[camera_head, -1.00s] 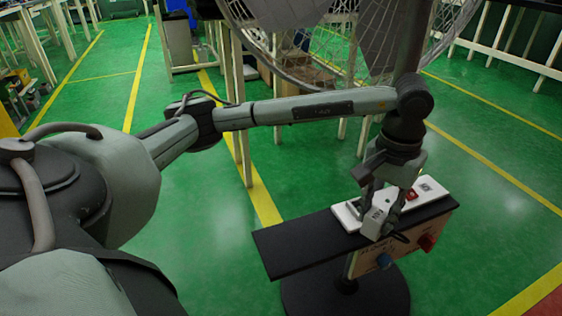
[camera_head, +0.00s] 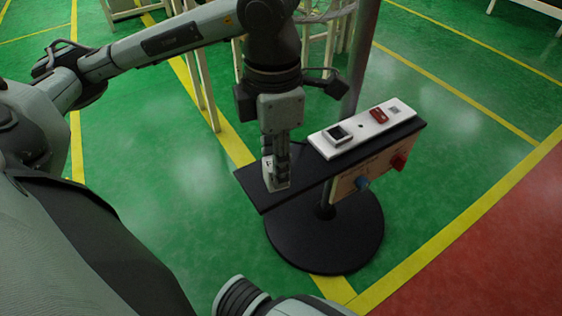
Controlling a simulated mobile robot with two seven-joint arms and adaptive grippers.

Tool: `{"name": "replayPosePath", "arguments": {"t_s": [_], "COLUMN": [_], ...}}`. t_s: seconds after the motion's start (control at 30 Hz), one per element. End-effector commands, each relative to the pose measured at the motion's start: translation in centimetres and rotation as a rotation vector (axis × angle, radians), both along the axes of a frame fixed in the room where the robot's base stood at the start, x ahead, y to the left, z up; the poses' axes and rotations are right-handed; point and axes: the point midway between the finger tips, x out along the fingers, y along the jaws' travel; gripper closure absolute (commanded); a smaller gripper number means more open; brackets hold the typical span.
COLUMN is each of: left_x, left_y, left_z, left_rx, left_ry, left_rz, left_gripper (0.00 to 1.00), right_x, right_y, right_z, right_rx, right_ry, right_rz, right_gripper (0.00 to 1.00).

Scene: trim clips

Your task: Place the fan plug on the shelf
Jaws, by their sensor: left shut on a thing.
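The fan plug (camera_head: 271,183) is a small light grey-white block with dark marks. My left gripper (camera_head: 275,168) points down and is shut on it, with the fingers covering part of it. The plug is at the left end of the black shelf (camera_head: 314,174), past the end of the white socket strip (camera_head: 360,132). It looks low over the shelf top or resting on it; I cannot tell which. The strip's dark square socket (camera_head: 339,134) shows nothing in it. My right gripper is not in view.
The strip also bears a red switch (camera_head: 379,116). Below the shelf is a panel with a blue knob (camera_head: 362,183) and a red knob (camera_head: 399,161). The fan's pole (camera_head: 362,55) rises behind the strip. A round black base (camera_head: 335,240) stands on green floor.

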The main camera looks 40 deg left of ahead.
Motion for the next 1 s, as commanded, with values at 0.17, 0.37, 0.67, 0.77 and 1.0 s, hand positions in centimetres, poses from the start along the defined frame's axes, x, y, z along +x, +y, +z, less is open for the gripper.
{"name": "replayPosePath", "arguments": {"t_s": [0.17,0.37,0.67,0.77,1.0], "left_x": [-1.0,1.1,7.1,8.4,9.2], "left_y": [0.3,1.6,4.6,5.2,5.6], "left_z": [0.2,-1.5,-5.4,-6.2,-7.5], "left_rx": [0.008,0.011,0.009,0.009,0.009], "left_ry": [-0.002,0.002,0.001,-0.001,0.000], "left_rz": [0.177,0.219,0.215,0.214,0.210], "left_gripper": [1.00,1.00,1.00,1.00,1.00], "right_x": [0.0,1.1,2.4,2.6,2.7], "right_y": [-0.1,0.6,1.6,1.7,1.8], "right_z": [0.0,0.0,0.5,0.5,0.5], "right_rx": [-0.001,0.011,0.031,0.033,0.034], "right_ry": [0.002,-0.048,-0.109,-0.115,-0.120], "right_rz": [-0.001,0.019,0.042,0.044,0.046], "right_gripper": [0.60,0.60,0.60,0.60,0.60]}}
